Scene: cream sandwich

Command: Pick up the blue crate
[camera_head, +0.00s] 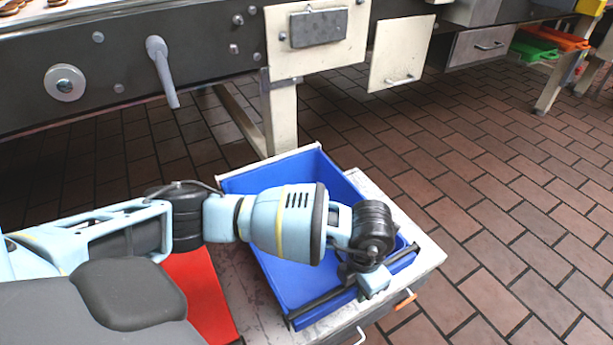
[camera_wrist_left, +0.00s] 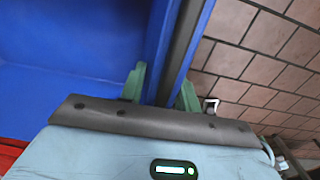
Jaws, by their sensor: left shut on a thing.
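The blue crate (camera_head: 290,285) sits on a worn light-coloured cabinet top in the head view, and looks empty where its inside shows. My left arm reaches across it and hides part of its inside. My left gripper (camera_head: 362,282) is at the crate's near right wall. In the left wrist view, the fingers of the left gripper (camera_wrist_left: 160,92) stand on either side of the wall of the blue crate (camera_wrist_left: 60,100), shut on its dark-edged rim. My right gripper is not in view.
A red flat thing (camera_head: 200,290) lies left of the crate. A long machine (camera_head: 200,60) with a lever stands behind. Open brick floor (camera_head: 500,220) lies to the right.

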